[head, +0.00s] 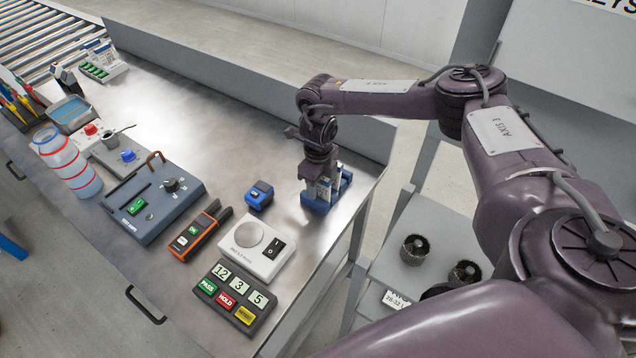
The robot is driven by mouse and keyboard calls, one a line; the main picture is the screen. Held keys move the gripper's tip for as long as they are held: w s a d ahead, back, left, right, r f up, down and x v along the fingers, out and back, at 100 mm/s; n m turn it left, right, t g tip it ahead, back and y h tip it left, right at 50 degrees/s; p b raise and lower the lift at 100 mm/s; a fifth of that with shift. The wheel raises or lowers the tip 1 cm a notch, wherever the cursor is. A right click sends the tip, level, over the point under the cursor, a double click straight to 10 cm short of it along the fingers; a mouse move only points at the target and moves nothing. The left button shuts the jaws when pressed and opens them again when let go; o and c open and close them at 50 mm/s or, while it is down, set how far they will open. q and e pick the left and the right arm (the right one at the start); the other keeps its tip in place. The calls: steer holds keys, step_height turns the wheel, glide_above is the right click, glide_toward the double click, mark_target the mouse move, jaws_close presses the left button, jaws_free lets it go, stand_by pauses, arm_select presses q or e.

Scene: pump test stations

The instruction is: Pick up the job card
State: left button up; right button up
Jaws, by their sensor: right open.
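My right gripper (320,178) points down at a small blue holder (317,207) near the right end of the steel bench. The gripper is open, with its fingers at the top of the holder. Pale upright pieces with dark marks show around the fingertips, but I cannot tell whether they are the job card or finger parts. The gripper hides part of the holder, and I cannot make out a job card clearly. My left gripper is not in view.
Left of the holder are a blue device (260,195), an orange handheld meter (200,230), a white scale (257,247) and a button panel (236,297). A grey test box (152,203) and a ringed clear jar (68,163) stand farther left. The bench's back middle is clear.

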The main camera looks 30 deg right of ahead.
steer(key=shift+s+a+r, duration=0.15)
steer(key=shift+s+r, duration=0.05)
steer(key=shift+c, duration=2.7)
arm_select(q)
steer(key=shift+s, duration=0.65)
arm_select(e)
steer(key=shift+w, duration=0.1)
jaws_close()
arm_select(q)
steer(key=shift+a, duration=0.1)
